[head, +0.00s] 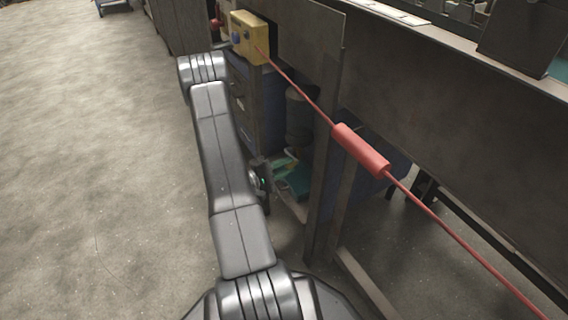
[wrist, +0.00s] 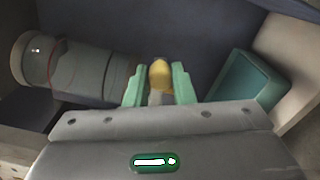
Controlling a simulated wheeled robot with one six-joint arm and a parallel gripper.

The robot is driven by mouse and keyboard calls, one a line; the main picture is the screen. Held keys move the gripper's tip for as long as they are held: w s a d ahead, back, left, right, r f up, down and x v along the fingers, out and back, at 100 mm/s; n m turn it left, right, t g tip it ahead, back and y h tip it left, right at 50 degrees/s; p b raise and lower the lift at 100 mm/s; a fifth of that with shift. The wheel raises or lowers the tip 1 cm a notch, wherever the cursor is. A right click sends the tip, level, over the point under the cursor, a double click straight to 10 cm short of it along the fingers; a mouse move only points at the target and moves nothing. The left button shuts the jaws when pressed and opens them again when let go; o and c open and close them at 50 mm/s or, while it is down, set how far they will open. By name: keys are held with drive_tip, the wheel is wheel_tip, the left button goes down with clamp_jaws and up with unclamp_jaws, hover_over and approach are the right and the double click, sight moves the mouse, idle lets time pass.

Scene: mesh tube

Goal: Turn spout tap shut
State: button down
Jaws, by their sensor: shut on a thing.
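In the wrist view, a small rounded yellow piece (wrist: 160,75) on a short grey stem sits between my gripper's fingers. It looks like the spout tap's handle, but most of the tap is hidden behind the gripper body. My gripper (wrist: 159,84) has two pale green fingers, one on each side of the yellow piece, and is shut on it. Whether the tap is open or shut does not show. In the head view, my gripper (head: 285,166) is small and dim beside the bench frame, and the yellow piece cannot be made out there.
A large grey cylinder (wrist: 90,70) lies left of my fingers in the wrist view, and a teal box (wrist: 240,90) is close on the right. In the head view, a bench post (head: 325,190) and a red cord with a red sleeve (head: 361,150) are nearby. Open floor (head: 90,160) is left.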

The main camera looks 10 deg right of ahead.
drive_tip(key=shift+f+m, duration=0.55)
drive_tip(key=shift+m, duration=0.35)
drive_tip(key=c, duration=1.2)
unclamp_jaws()
drive_tip(key=shift+f, duration=0.1)
drive_tip(key=shift+c, duration=0.2)
drive_tip(key=p+v, duration=0.3)
drive_tip(key=v, duration=1.1)
drive_tip(key=shift+p, duration=0.3)
drive_tip(key=shift+d, duration=0.2)
drive_tip(key=b+x, duration=0.3)
drive_tip(key=x, duration=1)
drive_tip(key=shift+w+d+b, duration=0.15)
drive_tip(key=shift+d+b, duration=0.1)
drive_tip(key=shift+b, duration=0.05)
